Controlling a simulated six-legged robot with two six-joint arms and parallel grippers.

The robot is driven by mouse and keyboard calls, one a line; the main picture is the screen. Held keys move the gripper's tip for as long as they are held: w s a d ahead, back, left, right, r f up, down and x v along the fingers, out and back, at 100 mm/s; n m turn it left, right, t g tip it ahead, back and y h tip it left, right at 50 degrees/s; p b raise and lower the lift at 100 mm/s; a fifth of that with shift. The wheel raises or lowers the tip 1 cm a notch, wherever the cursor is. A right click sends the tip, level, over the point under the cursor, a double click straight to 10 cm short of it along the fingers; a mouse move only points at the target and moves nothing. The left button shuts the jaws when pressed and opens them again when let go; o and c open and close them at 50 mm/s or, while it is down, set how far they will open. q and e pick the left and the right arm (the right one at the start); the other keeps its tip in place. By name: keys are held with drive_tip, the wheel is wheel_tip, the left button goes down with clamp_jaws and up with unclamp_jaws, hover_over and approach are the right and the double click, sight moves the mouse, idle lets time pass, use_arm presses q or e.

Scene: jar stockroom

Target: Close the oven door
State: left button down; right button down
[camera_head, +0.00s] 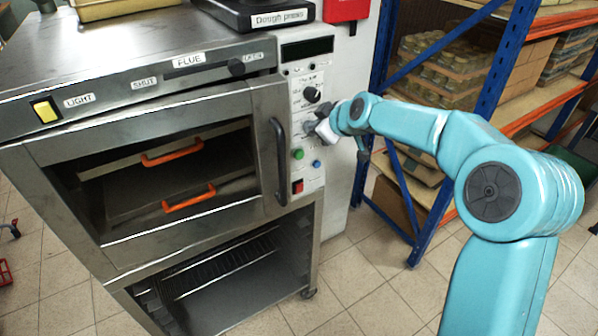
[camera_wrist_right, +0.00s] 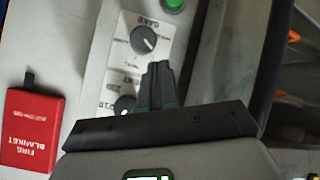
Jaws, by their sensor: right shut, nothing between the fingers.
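The steel oven door (camera_head: 65,150) has a large dark window and a black upright handle (camera_head: 279,160) on its right side. It lies close to the oven front; I cannot tell whether a narrow gap remains. Two orange handles (camera_head: 188,198) show within the window area. My right gripper (camera_head: 322,130) is in front of the control panel, right of the door handle and apart from it. In the right wrist view its fingers (camera_wrist_right: 160,68) are together and empty beside the panel knobs, with the dark handle (camera_wrist_right: 274,60) to the right. My left gripper is out of view.
The control panel (camera_head: 306,125) has knobs and coloured buttons. A red fire blanket box (camera_wrist_right: 32,130) hangs beside it. A blue-framed shelf rack (camera_head: 500,65) with jars stands at the right. An open rack (camera_head: 225,265) is below the oven. Tiled floor in front is clear.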

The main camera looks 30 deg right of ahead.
wheel_tip(320, 180, down, 4)
drive_tip(key=s+a+f+m+t+h+b, duration=0.1)
drive_tip(key=s+m+t+h+b, duration=0.15)
drive_tip(key=m+b, duration=0.25)
drive_tip(key=m+t+y+b, duration=0.15)
drive_tip(key=t+b, duration=0.35)
drive_tip(key=b, duration=0.8)
approach(290, 170)
drive_tip(key=w+p, duration=0.2)
drive_tip(key=w, duration=0.4)
drive_tip(key=shift+w+r+p, duration=0.2)
drive_tip(key=shift+w+p, duration=0.2)
drive_tip(key=shift+w, duration=0.1)
